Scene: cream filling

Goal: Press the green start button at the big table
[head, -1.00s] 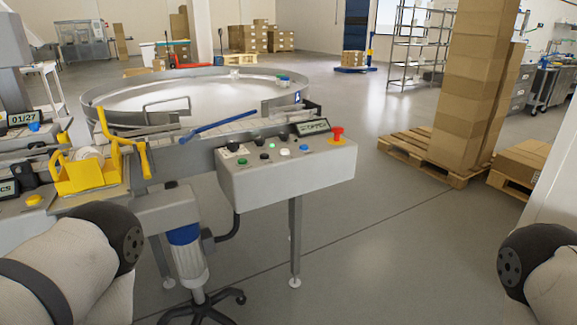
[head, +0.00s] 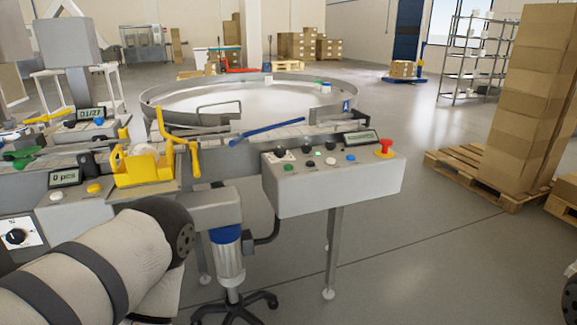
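The big round table (head: 165,94) has a wide grey rim and stands behind a conveyor. A grey control box (head: 335,192) sits at its near side on a metal leg. On the box's sloped top is a green button (head: 289,168) at the front left. A small bright green spot (head: 318,153) shows in the row behind it, with black knobs, a white button, a blue button and a red mushroom button (head: 385,148). My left arm reaches in from the lower left, short of the box, and its gripper is not visible. My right gripper is out of view.
A yellow tape dispenser (head: 145,170) and a counter display (head: 66,178) are left of the box. A stool-like base with castors (head: 235,300) stands below. Stacked boxes on a pallet (head: 475,172) stand at right. Floor right of the box is clear.

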